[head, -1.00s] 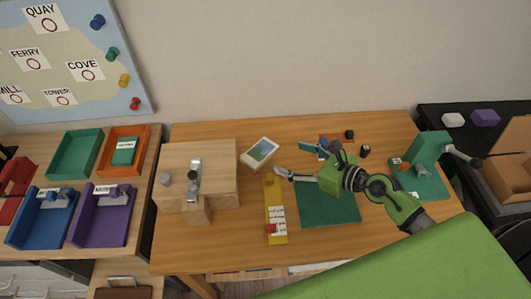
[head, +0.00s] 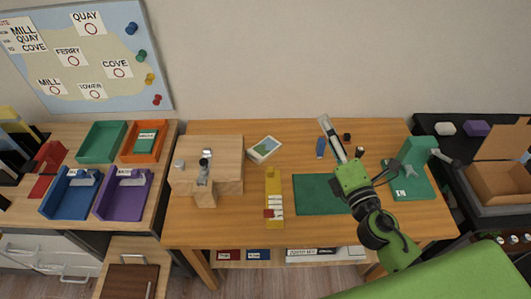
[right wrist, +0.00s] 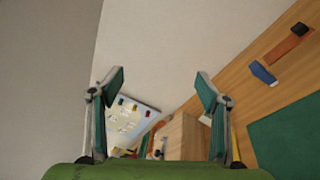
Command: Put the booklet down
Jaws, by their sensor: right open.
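A small green booklet-like item (head: 146,140) with a white label lies in the orange tray (head: 127,155) on the left desk. I cannot tell for certain that it is the task's booklet. A pale card with a landscape picture (head: 264,149) lies at the back of the wooden table. My right gripper (head: 332,134) is raised over the back of the table, to the right of the card. In the right wrist view its fingers (right wrist: 162,88) are wide apart with nothing between them. My left gripper is not in view.
A dark green mat (head: 318,205), a yellow strip (head: 275,182) and a wooden block stand (head: 230,172) are on the table. A blue item (head: 320,148) lies near my right gripper. An open cardboard box (head: 495,185) stands at the right. The table's front is clear.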

